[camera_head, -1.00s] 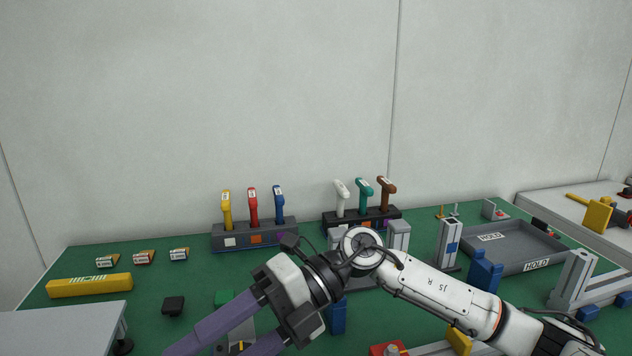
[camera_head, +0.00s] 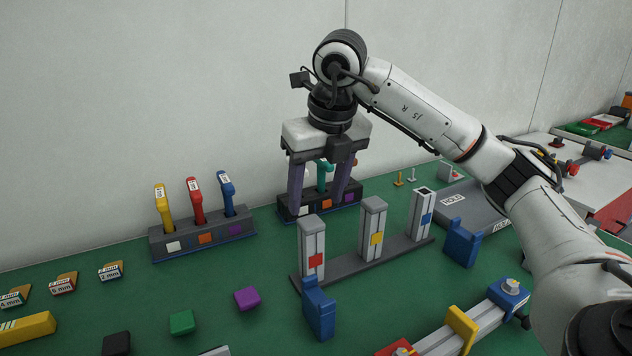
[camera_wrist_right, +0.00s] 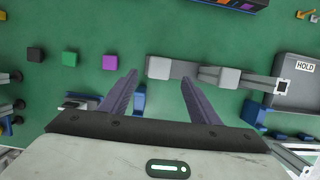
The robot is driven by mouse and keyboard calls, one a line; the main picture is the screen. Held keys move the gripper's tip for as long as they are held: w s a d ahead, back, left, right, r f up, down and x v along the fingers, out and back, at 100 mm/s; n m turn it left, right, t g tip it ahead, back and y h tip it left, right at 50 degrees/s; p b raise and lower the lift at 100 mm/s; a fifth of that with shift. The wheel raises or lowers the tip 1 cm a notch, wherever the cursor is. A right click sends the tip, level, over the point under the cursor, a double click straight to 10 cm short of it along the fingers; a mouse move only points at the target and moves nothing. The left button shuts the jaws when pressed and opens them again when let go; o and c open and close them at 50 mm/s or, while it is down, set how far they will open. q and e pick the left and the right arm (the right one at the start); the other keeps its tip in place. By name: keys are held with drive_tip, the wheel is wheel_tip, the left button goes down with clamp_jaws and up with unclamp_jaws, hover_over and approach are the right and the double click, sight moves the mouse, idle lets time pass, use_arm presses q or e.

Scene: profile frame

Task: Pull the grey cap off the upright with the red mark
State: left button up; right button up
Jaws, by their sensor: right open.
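The upright with the red mark (camera_head: 314,261) stands leftmost of three on a dark base bar. Its grey cap (camera_head: 311,226) sits on top; the wrist view shows this cap (camera_wrist_right: 159,68) from above. My right gripper (camera_head: 316,209) points down over it, open and empty. In the wrist view its fingertips (camera_wrist_right: 158,77) lie to either side of the cap; the remaining height is hard to tell. The yellow-marked upright (camera_head: 376,238) also has a grey cap (camera_head: 374,204). The blue-marked upright (camera_head: 422,216) shows a dark open top. My left gripper is out of view.
A blue block (camera_head: 318,311) stands close in front of the red-marked upright. Another blue block (camera_head: 462,243) stands to the right. Behind my gripper is a rack (camera_head: 290,212) of handled tools. Purple (camera_head: 247,298) and green (camera_head: 182,322) cubes lie left on the green table.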

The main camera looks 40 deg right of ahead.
sight(310, 220)
drive_tip(key=x, duration=0.6)
drive_tip(key=shift+f, duration=0.2)
drive_tip(key=c, duration=1.1)
drive_tip(key=shift+w, duration=0.1)
drive_tip(key=shift+c, duration=0.2)
drive_tip(key=shift+r, duration=0.25)
drive_tip(key=shift+r+p, duration=0.45)
drive_tip(key=shift+r, duration=0.05)
drive_tip(key=shift+r, duration=0.3)
drive_tip(key=shift+p, duration=0.3)
